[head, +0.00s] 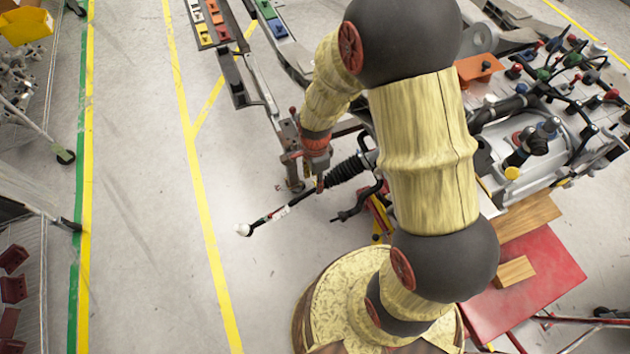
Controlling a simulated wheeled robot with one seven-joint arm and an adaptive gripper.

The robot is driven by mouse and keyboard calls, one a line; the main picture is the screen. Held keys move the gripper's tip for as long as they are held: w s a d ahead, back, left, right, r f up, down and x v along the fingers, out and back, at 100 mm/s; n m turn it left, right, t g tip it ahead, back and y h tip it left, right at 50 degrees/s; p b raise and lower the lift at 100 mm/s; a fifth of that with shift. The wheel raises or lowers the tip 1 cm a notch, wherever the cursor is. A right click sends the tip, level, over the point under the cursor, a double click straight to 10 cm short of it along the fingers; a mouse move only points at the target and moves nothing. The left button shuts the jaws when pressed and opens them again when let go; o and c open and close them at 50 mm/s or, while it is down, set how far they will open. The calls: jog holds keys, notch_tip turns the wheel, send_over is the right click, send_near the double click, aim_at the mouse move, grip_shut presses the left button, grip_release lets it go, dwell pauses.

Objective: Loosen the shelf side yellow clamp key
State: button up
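My arm reaches down toward the chassis fixture, and its end, my gripper (318,178), is small and partly hidden by my wrist. It is close to a steering rod with a black ribbed boot (349,168) and a white ball end (243,230). I cannot tell whether it touches the rod or whether its fingers are open. No yellow clamp key can be made out for certain. A small yellow cap (512,173) shows on the fixture at right, and a red and yellow stand (379,222) is under the rod. My arm hides part of the fixture.
A red table (550,262) with wooden blocks (514,271) stands at lower right. A rail with coloured blocks (215,20) is at the top. Shelving with dark red parts (13,290) and a yellow bin (26,26) line the left. The floor between is clear.

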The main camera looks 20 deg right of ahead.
jog(key=shift+f, duration=0.2)
jog(key=shift+c, duration=0.6)
grip_shut()
